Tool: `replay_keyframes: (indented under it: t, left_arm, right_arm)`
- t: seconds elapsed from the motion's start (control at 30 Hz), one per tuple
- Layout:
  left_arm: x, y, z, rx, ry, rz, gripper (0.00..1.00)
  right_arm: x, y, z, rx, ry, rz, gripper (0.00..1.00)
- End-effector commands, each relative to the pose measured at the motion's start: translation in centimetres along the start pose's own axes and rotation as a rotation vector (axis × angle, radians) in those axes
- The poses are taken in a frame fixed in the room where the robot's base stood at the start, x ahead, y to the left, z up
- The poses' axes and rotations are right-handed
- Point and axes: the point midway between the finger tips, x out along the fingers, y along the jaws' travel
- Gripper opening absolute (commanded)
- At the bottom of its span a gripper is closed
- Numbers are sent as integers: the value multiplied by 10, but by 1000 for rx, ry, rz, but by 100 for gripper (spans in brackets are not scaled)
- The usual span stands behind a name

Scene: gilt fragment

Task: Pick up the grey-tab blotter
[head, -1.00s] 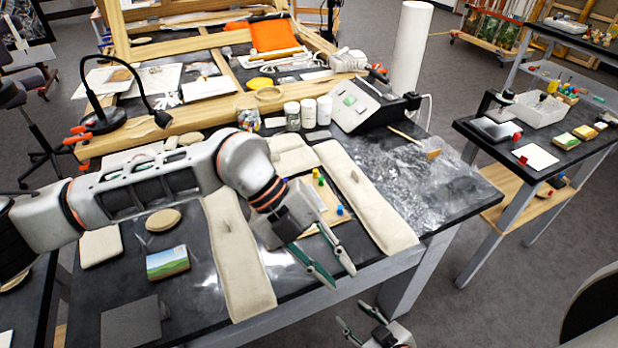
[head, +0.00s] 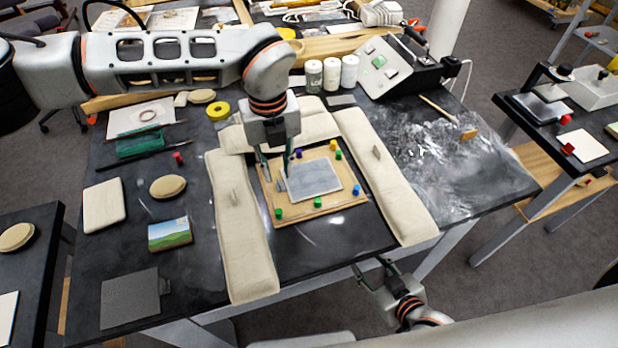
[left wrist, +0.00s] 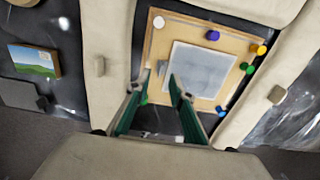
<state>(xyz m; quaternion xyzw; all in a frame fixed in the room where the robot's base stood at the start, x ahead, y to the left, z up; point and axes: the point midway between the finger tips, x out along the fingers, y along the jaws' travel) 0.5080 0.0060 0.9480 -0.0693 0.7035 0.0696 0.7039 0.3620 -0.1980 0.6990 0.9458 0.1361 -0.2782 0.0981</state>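A pale grey sheet (head: 314,179), which looks like the blotter, lies on a wooden board (head: 284,214) edged with coloured pegs. A small grey tab sticks out at its left edge (head: 281,184); the tab also shows in the left wrist view (left wrist: 162,68). My left gripper (head: 276,167) is open over the board's left side. In the left wrist view its fingertips (left wrist: 159,78) are apart, with the tab between or just beyond them; contact cannot be told. My right gripper (head: 374,270) is open and empty beyond the table's front edge.
Long beige cushions (head: 237,236) flank the board, with another behind it. A dark grey square pad (head: 130,298) with a tab lies front left, near a small landscape picture (head: 170,234). White-lidded jars (head: 331,75) stand behind. Crumpled clear film (head: 440,145) covers the right.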

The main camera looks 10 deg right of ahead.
Motion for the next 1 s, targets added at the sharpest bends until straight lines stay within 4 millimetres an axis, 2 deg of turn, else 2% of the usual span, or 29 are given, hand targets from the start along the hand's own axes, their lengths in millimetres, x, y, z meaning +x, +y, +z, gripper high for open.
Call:
replay_keyframes:
  t: [0.1, 0.23, 0.43, 0.47, 0.53, 0.57, 1.0]
  left_arm:
    - [21, 0, 2, 0, 2, 1, 22]
    - [34, 0, 1, 0, 2, 0, 22]
    - [34, 0, 2, 1, 1, 0, 22]
    - [34, 0, 2, 1, 1, 0, 20]
    - [34, 0, 2, 1, 1, 0, 1]
    - [34, 0, 2, 1, 1, 0, 0]
    - [31, 0, 3, 0, 0, 0, 0]
  right_arm:
    - [3, 2, 1, -2, 7, 4, 40]
    - [6, 3, 5, -3, 6, 5, 40]
    - [6, 3, 8, -5, -2, 4, 40]
    - [6, 3, 9, -5, -2, 4, 40]
    - [6, 3, 9, -5, -3, 4, 40]
    - [6, 3, 10, -5, -4, 4, 40]
    - [6, 4, 9, -5, -4, 5, 40]
